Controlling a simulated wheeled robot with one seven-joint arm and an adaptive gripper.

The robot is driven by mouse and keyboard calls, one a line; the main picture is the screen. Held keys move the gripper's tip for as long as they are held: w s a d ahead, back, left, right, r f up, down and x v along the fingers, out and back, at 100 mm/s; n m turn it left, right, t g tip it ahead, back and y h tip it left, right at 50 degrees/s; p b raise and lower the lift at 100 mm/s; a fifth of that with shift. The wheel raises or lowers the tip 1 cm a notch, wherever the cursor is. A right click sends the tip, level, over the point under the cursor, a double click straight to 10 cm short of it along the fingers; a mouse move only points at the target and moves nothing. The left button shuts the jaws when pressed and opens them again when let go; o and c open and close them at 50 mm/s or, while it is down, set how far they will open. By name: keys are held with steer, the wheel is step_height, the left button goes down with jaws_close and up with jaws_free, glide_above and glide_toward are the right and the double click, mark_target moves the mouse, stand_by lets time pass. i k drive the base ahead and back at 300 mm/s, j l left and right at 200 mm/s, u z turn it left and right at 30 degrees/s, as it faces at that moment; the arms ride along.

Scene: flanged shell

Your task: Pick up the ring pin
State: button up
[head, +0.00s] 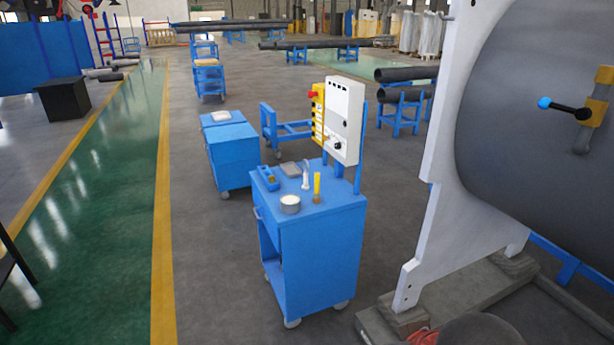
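Several small things stand on the top of a blue wheeled cart (338,197) in the middle of the head view. A slim whitish upright piece (306,178) may be the ring pin, but it is too small for me to tell. Beside it on the right stands a yellow-topped upright piece (317,187) with a brownish base. A short pale round piece (290,204) sits near the front left of the top. A blue piece (268,179) and a flat grey piece (291,169) lie farther back. I cannot make out my gripper in this view.
A white and yellow control panel (344,118) rises at the cart's back right. A large grey cylinder (540,130) with a white flange plate (450,160) stands on the right. Another blue cart (233,153) is behind. Grey floor is free left of the cart.

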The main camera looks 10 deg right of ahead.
mark_target(305, 186)
steer(key=i+l, duration=0.1)
steer(key=i, duration=0.75)
steer(key=i+u, duration=0.1)
steer(key=i, duration=0.8)
steer(key=i+l, duration=0.2)
steer(key=i, duration=0.65)
